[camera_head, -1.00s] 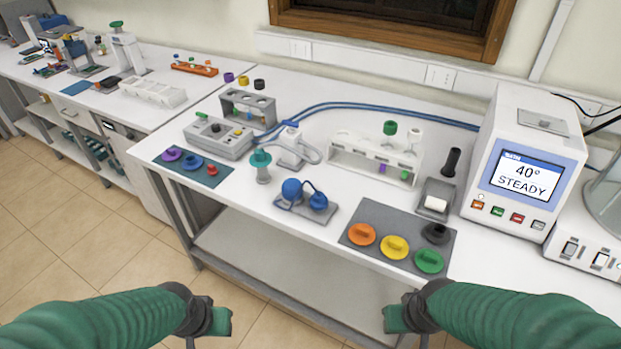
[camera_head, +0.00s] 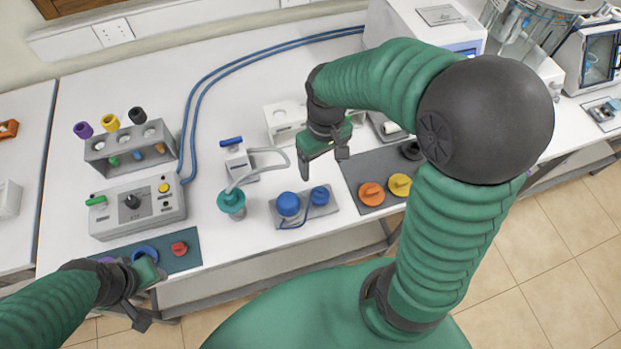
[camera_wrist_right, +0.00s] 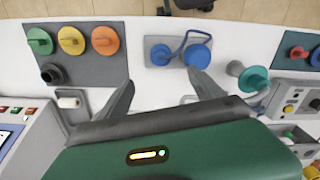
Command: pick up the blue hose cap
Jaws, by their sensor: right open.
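A small grey plate (camera_head: 337,209) carries two blue caps joined by a thin blue hose: a larger round one (camera_head: 288,204) on the left and a smaller one (camera_head: 320,195) on the right. The right wrist view shows the larger cap (camera_wrist_right: 198,55) and the smaller cap (camera_wrist_right: 160,53) ahead of my fingers. My right gripper (camera_head: 322,162) is open and empty, above the table just behind the plate, with its fingers apart (camera_wrist_right: 161,75). My left gripper (camera_head: 152,294) is at the table's front left, by the dark mat; its jaw opening is unclear.
A grey mat (camera_head: 366,166) with orange (camera_head: 371,193) and yellow (camera_head: 400,184) caps lies to the right. A grey control box (camera_head: 138,208) and a dark mat (camera_head: 188,262) with coloured caps are at the left.

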